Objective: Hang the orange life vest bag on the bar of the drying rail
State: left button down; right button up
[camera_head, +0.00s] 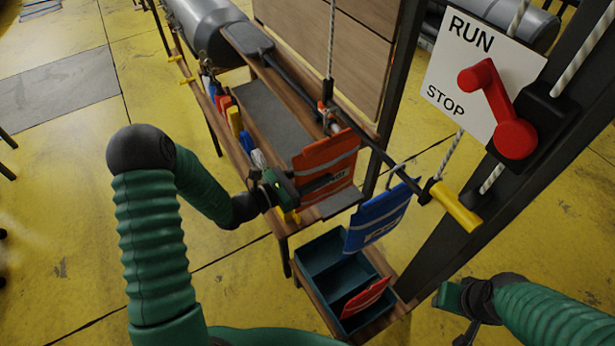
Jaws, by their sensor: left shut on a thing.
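The orange life vest bag (325,160), with a pale grey stripe, is upright near the middle of the view. My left gripper (302,187) is shut on it at its lower left side. The dark bar of the drying rail (365,130) slants down to a yellow end (457,207), just right of the bag. A hook or clip sits above the bag's top; I cannot tell whether it is on the bar. A blue bag (378,218) hangs from the bar by a pale hook. My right gripper (466,328) is low at the right, partly cut off, its jaws unclear.
A teal crate (308,251) with a red bag (364,297) in it stands below the blue bag. A wooden bench (240,152) with small coloured items runs behind. A RUN/STOP panel (455,60) with a red lever (497,110) is on the post at right.

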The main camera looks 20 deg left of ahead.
aim_at(330, 166)
pick_arm(q)
jog(key=x, duration=0.4)
jog(key=shift+d+b, duration=0.2)
jog(key=shift+b, duration=0.2)
jog(key=shift+f+b, duration=1.05)
jog(key=shift+f, duration=0.45)
jog(key=c, duration=0.7)
grip_release()
jog(key=shift+f, duration=0.1)
jog(key=shift+s+a, duration=0.1)
